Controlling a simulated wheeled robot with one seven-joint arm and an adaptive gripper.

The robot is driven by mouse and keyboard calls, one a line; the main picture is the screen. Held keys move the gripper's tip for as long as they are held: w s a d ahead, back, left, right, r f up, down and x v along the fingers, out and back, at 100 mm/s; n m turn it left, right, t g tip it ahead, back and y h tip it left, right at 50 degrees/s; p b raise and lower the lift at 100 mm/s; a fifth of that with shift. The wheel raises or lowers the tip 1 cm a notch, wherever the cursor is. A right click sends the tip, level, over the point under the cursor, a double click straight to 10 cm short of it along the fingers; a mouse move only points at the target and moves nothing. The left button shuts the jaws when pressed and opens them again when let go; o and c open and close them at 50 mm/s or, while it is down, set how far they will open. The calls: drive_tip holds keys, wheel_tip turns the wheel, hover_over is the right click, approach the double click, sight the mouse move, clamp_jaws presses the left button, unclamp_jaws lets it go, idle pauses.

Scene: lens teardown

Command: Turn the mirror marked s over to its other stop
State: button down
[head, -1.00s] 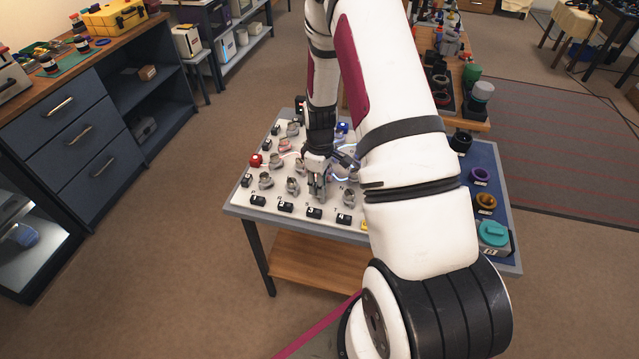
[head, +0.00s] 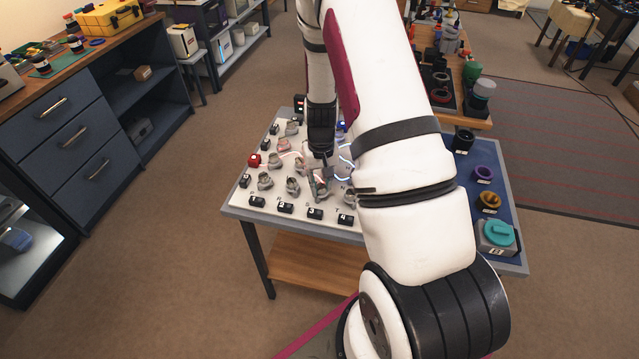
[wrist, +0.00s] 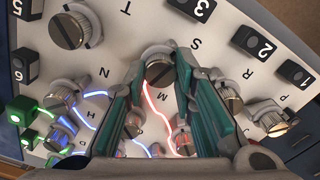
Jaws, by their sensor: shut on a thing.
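The mirror marked s (wrist: 158,71) is a round slotted metal knob on a grey mount, beside the letter S in the wrist view. My gripper (wrist: 162,64) has its two teal-padded fingers on either side of this knob, shut on it. In the head view my gripper (head: 321,170) reaches down onto the mirror near the front of the white board (head: 236,205). The fingers and arm hide part of the mirror, so its exact angle is hard to tell. A red beam (wrist: 150,103) runs close by it between the fingers.
Similar mirrors stand close by, including one near T (wrist: 68,30), one near R (wrist: 230,100) and one near P (wrist: 272,122). Black numbered blocks (head: 315,214) line the front edge. A green source (wrist: 20,110) sits at left in the wrist view. My arm covers the board's right side.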

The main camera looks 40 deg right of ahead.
sight(321, 186)
drive_tip(key=m+b, duration=0.1)
drive_tip(key=m, duration=0.4)
drive_tip(key=shift+m, duration=0.3)
idle(0.4)
drive_tip(key=c, duration=1.3)
unclamp_jaws()
wheel_tip(321, 186, up, 12)
